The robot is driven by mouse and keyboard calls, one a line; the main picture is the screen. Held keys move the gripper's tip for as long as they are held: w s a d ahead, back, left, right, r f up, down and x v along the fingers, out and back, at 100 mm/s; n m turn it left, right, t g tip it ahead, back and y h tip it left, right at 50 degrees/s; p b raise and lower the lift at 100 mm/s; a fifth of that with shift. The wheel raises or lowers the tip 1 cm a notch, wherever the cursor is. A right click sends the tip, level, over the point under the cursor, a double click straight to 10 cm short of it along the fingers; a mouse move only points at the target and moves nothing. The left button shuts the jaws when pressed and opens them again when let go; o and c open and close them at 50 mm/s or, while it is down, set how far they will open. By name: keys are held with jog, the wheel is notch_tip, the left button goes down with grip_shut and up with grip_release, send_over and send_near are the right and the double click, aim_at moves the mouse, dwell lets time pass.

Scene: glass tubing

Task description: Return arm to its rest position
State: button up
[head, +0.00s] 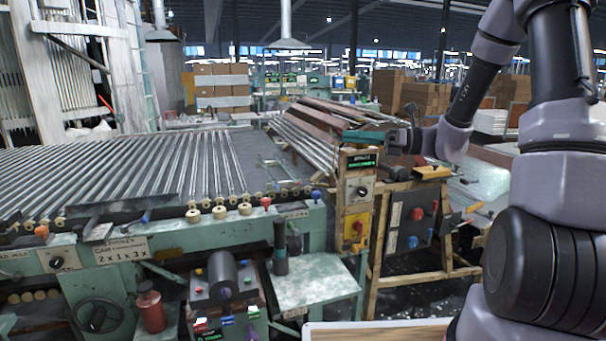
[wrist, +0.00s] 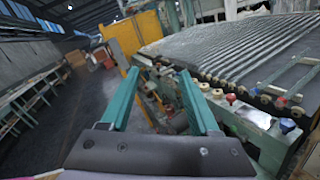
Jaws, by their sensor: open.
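My arm shows at the right of the head view, bent with its forearm reaching back toward the middle. My gripper (head: 350,134) is at its end, with green fingers pointing left, in front of the tilted stack of glass tubes. In the wrist view my gripper (wrist: 158,88) shows two green fingers spread well apart. Nothing is between them. The gripper is open and empty, held up in the air.
A green machine (head: 170,262) with a bed of glass tubes (head: 130,165) fills the left. A wooden-framed control stand (head: 357,190) is below my gripper. A wooden tray edge (head: 380,332) shows at the bottom. In the wrist view, a floor aisle (wrist: 80,100) lies clear at left.

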jog(key=s+r+n+g+h, duration=0.2)
jog(key=s+n+g+h, duration=0.1)
jog(key=s+n+h, duration=0.75)
jog(key=s+d+r+n+t+h, duration=0.5)
jog(key=s+d+r+n+t, duration=0.2)
jog(key=d, duration=0.5)
jog(key=shift+s+n+t+h, duration=0.35)
jog(key=shift+s+n, duration=0.7)
jog(key=shift+n, duration=0.4)
jog(key=shift+r, duration=0.1)
